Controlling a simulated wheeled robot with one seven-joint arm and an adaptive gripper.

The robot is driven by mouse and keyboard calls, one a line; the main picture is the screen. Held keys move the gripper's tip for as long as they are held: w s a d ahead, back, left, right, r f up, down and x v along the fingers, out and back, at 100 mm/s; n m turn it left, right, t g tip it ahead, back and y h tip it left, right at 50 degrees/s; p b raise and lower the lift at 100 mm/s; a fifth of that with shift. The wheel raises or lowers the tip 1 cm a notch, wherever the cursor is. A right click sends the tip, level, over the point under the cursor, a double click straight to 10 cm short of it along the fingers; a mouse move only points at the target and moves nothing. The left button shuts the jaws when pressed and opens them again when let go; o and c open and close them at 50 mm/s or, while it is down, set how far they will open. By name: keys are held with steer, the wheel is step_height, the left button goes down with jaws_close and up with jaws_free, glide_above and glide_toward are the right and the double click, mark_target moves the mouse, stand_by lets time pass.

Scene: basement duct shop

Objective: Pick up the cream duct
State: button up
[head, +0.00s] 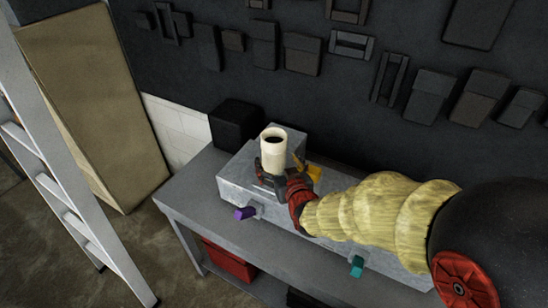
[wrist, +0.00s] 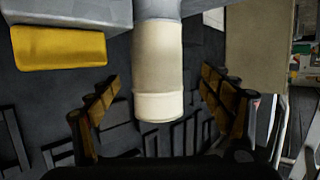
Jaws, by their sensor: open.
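The cream duct (head: 273,153) is an upright, open-topped tube on top of the long grey metal duct (head: 237,176) on the bench. My gripper (head: 272,183) is around its lower part in the head view, coming in from the right. In the wrist view, the cream duct (wrist: 158,65) stands between the two open fingers (wrist: 161,78), with a visible gap on each side. The fingers do not appear to touch it. The duct's base is partly hidden by my gripper in the head view.
A yellow tab (head: 314,172) is close behind my gripper, with a purple handle (head: 245,213) and a teal handle (head: 356,266) on the front. A black box (head: 236,124) stands behind. A red bin (head: 228,259) is under the bench. A ladder (head: 62,190) leans at left.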

steer(key=shift+d+r+x, duration=0.1)
steer(key=shift+r+x, duration=0.05)
steer(key=shift+x, duration=1.45)
steer(key=shift+d+r+x, duration=0.1)
steer(key=shift+d+x, duration=0.05)
steer(key=shift+x, duration=1.4)
steer(key=shift+w, duration=0.1)
steer(key=shift+c, duration=0.6)
steer(key=c, duration=1.2)
steer(key=shift+c, duration=0.6)
steer(key=shift+r, duration=0.1)
